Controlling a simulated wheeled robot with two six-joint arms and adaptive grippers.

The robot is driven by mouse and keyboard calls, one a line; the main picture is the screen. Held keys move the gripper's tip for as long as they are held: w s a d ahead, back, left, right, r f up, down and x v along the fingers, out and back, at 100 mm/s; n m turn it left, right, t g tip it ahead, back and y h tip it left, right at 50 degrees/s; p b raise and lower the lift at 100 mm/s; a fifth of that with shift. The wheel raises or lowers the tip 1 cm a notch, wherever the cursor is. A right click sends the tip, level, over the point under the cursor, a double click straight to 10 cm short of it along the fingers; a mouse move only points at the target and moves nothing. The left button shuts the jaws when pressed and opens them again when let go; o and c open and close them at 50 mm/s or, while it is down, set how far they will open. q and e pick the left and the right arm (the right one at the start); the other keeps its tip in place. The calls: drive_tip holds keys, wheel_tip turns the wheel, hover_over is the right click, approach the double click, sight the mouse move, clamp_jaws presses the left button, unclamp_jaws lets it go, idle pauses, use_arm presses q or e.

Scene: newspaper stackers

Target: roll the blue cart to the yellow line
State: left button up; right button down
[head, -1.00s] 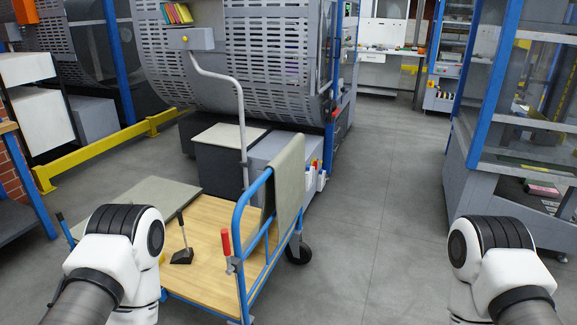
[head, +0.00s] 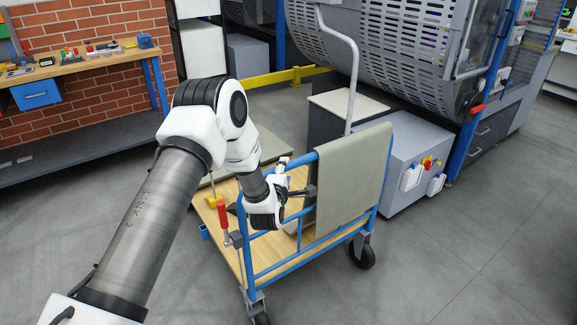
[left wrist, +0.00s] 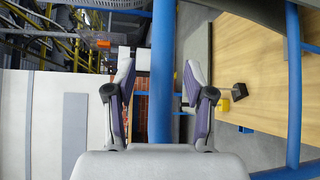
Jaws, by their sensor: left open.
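The blue cart (head: 290,264) has a wooden deck and a blue tubular push handle with a grey-green cloth (head: 350,180) draped over it. My left gripper (head: 300,176) is at the near end of the handle, beside the cloth. In the left wrist view the left gripper (left wrist: 160,92) is open, with a blue tube (left wrist: 162,50) showing between its two fingers. I cannot tell whether they touch it. The cart's deck (left wrist: 275,70) shows at the right there. My right gripper is out of view. No yellow line shows on the floor.
A grey machine with a perforated drum (head: 385,45) and a grey box (head: 400,160) stand behind the cart. A yellow floor rail (head: 270,79) is at the back. A workbench (head: 85,65) is at the left. The floor at right (head: 480,240) is clear.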

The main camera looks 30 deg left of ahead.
sight(288, 169)
use_arm(q)
drive_tip(key=x, duration=0.4)
drive_tip(key=shift+w+d+f, duration=0.1)
drive_tip(key=shift+w+d, duration=0.05)
drive_tip(key=shift+w, duration=0.2)
drive_tip(key=shift+s, duration=0.1)
clamp_jaws()
drive_tip(key=shift+f, duration=0.1)
